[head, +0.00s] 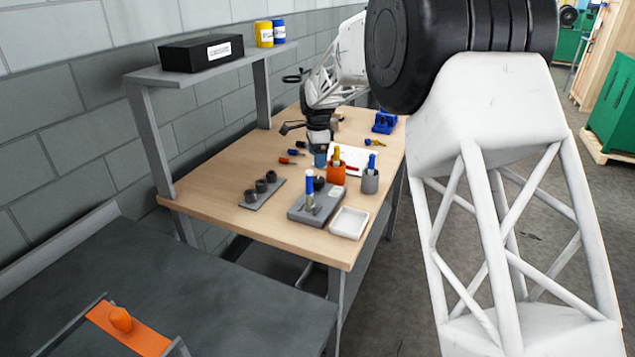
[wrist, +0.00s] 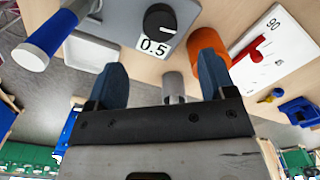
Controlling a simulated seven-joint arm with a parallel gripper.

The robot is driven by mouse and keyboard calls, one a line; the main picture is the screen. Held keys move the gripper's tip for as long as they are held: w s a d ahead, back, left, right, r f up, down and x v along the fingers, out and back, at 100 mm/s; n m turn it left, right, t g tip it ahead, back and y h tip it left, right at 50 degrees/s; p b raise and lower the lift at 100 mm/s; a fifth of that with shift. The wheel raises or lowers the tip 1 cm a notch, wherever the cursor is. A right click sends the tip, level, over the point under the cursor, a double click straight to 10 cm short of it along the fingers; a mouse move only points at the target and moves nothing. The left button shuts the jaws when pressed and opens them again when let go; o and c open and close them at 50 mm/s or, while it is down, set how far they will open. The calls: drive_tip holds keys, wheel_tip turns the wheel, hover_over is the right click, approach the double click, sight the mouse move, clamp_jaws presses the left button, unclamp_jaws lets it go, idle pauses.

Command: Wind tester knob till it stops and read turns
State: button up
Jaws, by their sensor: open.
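The tester is a grey box (head: 305,212) near the front of the wooden bench. Its round black knob (wrist: 160,20) has a white mark, and a white label reading 0.5 (wrist: 153,47) lies beside it. The knob also shows in the head view (head: 320,184). A tool with a blue handle (wrist: 46,46) stands upright at the tester. My gripper (wrist: 160,68) is open and empty, with blue fingers apart. In the head view, my gripper (head: 320,160) is above the bench behind the tester, apart from the knob.
An orange cup (head: 336,174) and a grey cup (head: 370,183) stand close by. A white tray (head: 349,223) lies in front; a rack (head: 266,194) with dark cylinders is left. A white plate (wrist: 275,60) marked 90 has a red pointer. A blue vise (head: 384,122) is farther back.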

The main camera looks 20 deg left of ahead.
sight(317, 179)
drive_tip(key=n, duration=0.4)
drive_tip(key=shift+f+n, duration=0.2)
drive_tip(key=shift+n, duration=0.1)
drive_tip(key=shift+f, duration=4.8)
drive_tip(key=shift+c, duration=0.2)
drive_tip(key=c, duration=0.9)
